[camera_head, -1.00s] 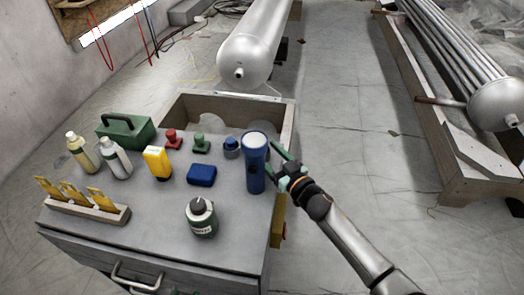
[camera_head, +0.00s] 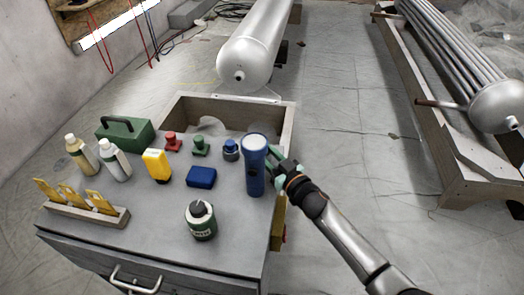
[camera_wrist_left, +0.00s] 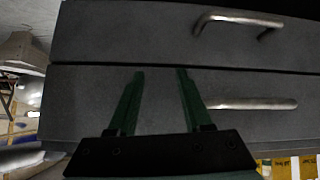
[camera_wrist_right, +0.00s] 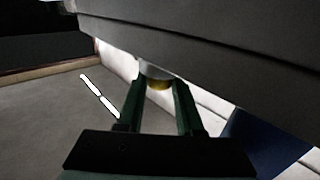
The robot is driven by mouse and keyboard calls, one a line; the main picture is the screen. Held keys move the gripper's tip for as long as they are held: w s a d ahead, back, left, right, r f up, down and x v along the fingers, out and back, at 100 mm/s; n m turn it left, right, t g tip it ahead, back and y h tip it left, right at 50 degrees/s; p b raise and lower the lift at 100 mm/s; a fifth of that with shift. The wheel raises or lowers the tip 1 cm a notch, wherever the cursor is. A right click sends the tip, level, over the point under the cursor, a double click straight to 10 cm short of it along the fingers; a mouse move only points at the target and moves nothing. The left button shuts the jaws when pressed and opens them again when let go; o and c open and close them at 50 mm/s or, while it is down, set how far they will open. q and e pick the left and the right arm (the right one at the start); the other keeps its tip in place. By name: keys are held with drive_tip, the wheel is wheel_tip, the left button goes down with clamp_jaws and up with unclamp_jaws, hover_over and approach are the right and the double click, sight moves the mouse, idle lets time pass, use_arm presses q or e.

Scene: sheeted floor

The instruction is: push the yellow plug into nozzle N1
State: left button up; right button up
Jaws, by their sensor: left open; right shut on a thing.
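My right gripper (camera_wrist_right: 159,85) has its fingers on a small part with a light grey end and a yellow end, which looks like the yellow plug (camera_wrist_right: 159,84). In the head view my right gripper (camera_head: 272,160) is at the cart's right edge, just right of the blue flashlight (camera_head: 256,170). The flashlight hides part of the fingers and the plug. My left gripper (camera_wrist_left: 160,75) is open and empty in front of the cart's drawers, outside the head view. A silver tank (camera_head: 255,45) has a short nozzle (camera_head: 239,76) on its near end; no N1 label is readable.
The grey cart top (camera_head: 150,215) holds red (camera_head: 172,142), green (camera_head: 200,146) and blue (camera_head: 231,150) plugs, bottles, a green case (camera_head: 125,133) and a canister (camera_head: 201,220). An open wooden box (camera_head: 287,125) lies behind. A tube bundle (camera_head: 455,60) stands right, beyond clear floor.

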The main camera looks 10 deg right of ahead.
clamp_jaws()
drive_tip(key=shift+r, duration=0.15)
wheel_tip(320, 180, up, 8)
drive_tip(key=p, duration=0.9)
drive_tip(key=shift+r, duration=0.1)
idle(0.6)
drive_tip(key=shift+o, duration=1.6)
unclamp_jaws()
clamp_jaws()
